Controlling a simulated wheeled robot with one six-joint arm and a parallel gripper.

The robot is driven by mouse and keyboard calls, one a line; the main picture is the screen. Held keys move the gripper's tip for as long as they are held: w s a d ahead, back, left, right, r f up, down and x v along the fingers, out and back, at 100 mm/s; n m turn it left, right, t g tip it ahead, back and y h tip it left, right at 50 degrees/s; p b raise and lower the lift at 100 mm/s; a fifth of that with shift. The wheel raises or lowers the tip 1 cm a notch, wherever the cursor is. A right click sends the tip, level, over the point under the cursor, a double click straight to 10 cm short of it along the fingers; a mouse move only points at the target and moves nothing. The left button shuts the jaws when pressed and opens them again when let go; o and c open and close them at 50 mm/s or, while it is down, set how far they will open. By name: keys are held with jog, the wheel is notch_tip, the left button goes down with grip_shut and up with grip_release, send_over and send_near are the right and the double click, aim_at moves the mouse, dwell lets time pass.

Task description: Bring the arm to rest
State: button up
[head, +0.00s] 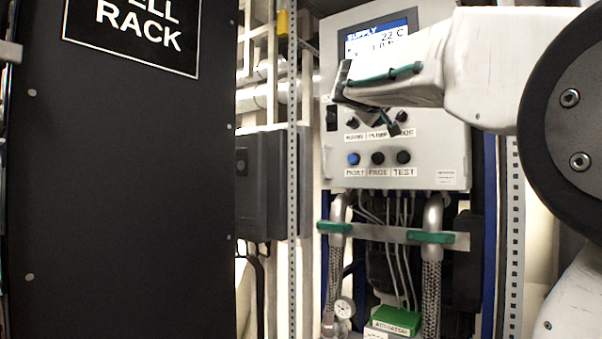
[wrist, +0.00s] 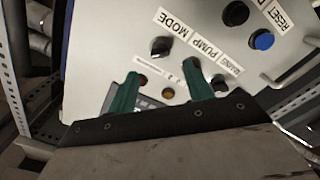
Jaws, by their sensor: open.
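My arm (head: 485,70) reaches in from the right in the head view. My gripper (head: 405,98) is in front of the grey control panel (head: 450,155) and covers part of its upper half. In the wrist view my gripper (wrist: 164,75) shows two green fingers spread apart with nothing between them. The panel (wrist: 205,20) fills most of that view, tilted, with the PUMP and MODE labels beyond the fingers. I cannot tell whether the fingers touch the panel.
A lit SUPPLY display (head: 365,30) sits at the panel's top, partly hidden. A blue button (head: 353,158) is in its lower row. Pipes with green clamps (head: 431,237) hang below. A black rack door (head: 120,180) stands at left, beside a perforated post (head: 293,200).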

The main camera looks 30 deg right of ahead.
jog(key=s+a+f+n+g+y, duration=0.1)
jog(key=s+a+f+y, duration=0.15)
jog(key=f, duration=0.65)
jog(key=s+a+f+g+y, duration=0.1)
jog(key=a+f+y, duration=0.2)
jog(key=f, duration=0.5)
jog(key=s+a+f+n+g+y, duration=0.1)
jog(key=a+f+y, duration=0.15)
jog(key=f, duration=0.65)
jog(key=s+a+f+n+g+y, duration=0.1)
jog(key=s+a+f+y, duration=0.3)
jog(key=s+a+f, duration=0.5)
jog(key=s+a+f+n+g+y, duration=0.1)
jog(key=s+a+f+y, duration=0.3)
jog(key=s+a+f, duration=0.6)
jog(key=a+f, duration=0.4)
jog(key=a, duration=0.1)
jog(key=shift+f+n+g+y, duration=0.25)
jog(key=shift+n+g+y, duration=0.05)
